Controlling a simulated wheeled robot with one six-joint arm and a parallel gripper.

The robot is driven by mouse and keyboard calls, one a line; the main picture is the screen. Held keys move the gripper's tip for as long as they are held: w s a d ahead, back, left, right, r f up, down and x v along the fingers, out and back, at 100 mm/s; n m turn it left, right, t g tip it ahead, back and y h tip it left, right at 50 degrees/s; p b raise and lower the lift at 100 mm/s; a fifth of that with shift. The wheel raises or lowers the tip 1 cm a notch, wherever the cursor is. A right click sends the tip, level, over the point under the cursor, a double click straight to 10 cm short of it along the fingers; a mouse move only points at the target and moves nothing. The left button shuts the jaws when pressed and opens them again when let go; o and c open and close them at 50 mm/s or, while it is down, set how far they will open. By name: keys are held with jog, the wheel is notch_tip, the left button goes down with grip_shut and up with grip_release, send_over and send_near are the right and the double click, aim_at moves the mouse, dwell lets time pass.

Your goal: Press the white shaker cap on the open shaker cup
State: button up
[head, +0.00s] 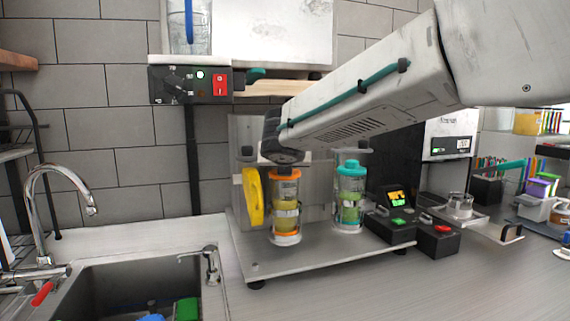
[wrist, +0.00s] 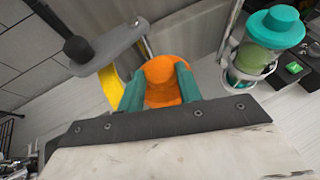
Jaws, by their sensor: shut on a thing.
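An orange-capped shaker cup (head: 286,212) stands upright on the left of the metal stand, with yellowish contents and an orange base ring. Its orange cap (wrist: 163,75) sits between the teal fingers of my gripper (wrist: 160,88), which is shut on it. In the head view the cap (head: 286,174) is just below my dark wrist; the fingers are hard to make out there. A teal-capped shaker cup (head: 349,198) stands to the right, and its cap shows in the wrist view (wrist: 276,24). I see no white cap and no uncapped shaker cup.
A yellow handle (head: 252,198) is close left of the orange-capped cup. A grey arm with a black knob (wrist: 78,49) is close beyond the cap. Button boxes (head: 389,226) stand right of the stand. A sink (head: 135,270) is at the front left.

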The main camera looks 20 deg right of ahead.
jog(key=o, duration=1.5)
jog(key=shift+r, duration=0.1)
jog(key=shift+r, duration=3.4)
grip_shut()
jog(key=shift+f, duration=0.1)
